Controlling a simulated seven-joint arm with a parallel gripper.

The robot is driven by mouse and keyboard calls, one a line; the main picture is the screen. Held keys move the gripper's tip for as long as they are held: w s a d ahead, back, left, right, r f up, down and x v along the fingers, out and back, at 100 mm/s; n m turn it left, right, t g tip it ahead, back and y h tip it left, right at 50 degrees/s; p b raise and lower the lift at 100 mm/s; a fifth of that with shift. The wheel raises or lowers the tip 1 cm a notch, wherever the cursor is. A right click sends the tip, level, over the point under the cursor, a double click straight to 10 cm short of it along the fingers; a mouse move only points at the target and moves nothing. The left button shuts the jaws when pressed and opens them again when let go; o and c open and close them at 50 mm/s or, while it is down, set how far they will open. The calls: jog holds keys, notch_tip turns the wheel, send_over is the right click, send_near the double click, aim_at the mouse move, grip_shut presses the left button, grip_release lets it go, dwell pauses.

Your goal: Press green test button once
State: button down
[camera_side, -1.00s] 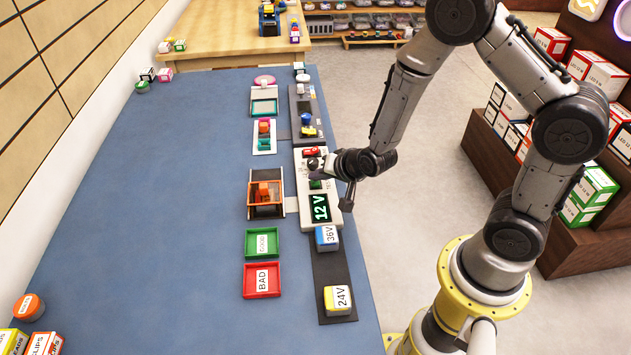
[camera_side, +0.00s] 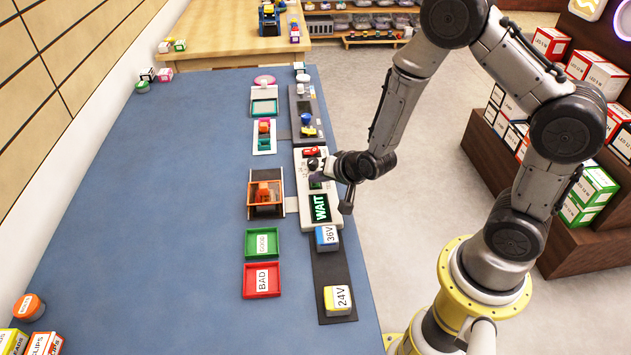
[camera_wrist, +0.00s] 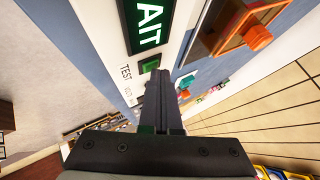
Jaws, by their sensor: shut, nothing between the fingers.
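The white tester panel (camera_side: 304,213) stands along the right side of the blue table. Its screen (camera_side: 320,208) reads WAIT in green; it also shows at the top of the wrist view (camera_wrist: 149,22). In the side view a bit of the green button (camera_side: 314,185) shows just below my gripper (camera_side: 318,178). My gripper (camera_wrist: 159,73) is shut and empty, its tips at the button's edge. I cannot tell whether they touch it.
An orange-framed holder with an orange part (camera_side: 264,192) stands left of the tester. Below are a green GOOD tray (camera_side: 249,243) and a red BAD tray (camera_side: 249,282). Blue 36V (camera_side: 327,237) and yellow 24V (camera_side: 338,300) blocks sit on a dark strip. The table's left side is mostly clear.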

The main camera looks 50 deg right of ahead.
aim_at(318, 188)
jog(key=shift+r, duration=0.9)
jog(key=shift+r, duration=2.5)
